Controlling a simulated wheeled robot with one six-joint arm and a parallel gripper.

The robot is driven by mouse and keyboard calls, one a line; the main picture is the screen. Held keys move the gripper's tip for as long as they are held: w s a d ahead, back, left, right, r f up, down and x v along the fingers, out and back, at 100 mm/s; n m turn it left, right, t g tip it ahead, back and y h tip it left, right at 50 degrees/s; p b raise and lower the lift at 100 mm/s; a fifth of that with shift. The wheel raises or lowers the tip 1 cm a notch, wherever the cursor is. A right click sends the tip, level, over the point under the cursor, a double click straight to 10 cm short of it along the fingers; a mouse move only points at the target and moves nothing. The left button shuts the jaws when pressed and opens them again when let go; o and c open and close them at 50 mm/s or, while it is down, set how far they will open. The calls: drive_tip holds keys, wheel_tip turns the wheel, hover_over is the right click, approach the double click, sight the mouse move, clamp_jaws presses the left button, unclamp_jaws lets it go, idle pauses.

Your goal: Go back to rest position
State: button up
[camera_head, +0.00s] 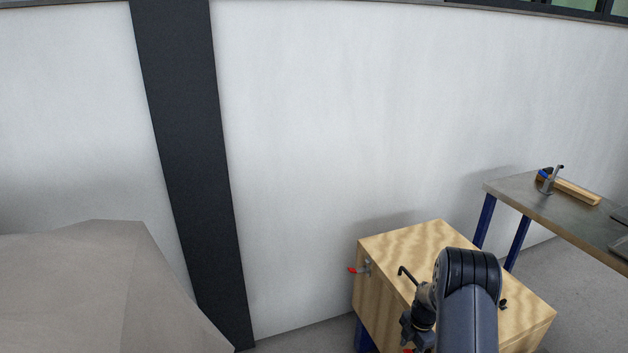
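My dark grey arm rises at the lower right, in front of a wooden box-like cabinet (400,246) with a light, wavy-grained top. Black parts at the arm's end, which seem to include my gripper (413,325), show just left of the arm link, over the cabinet. They are small and partly cut by the bottom edge. I cannot make out the fingers or anything between them. A thin black hooked piece (405,272) stands above these parts. A red-tipped lever (357,269) sticks out from the cabinet's left side.
A metal-topped table (520,190) with blue legs stands at the right, with a wooden piece (577,192) and a grey metal tool (550,181) on it. A beige faceted shape (80,285) fills the lower left. A white wall (330,120) with a dark pillar (185,150) closes the back.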

drive_tip(key=shift+a+f, duration=0.1)
drive_tip(key=shift+f, duration=0.5)
drive_tip(key=shift+r, duration=0.1)
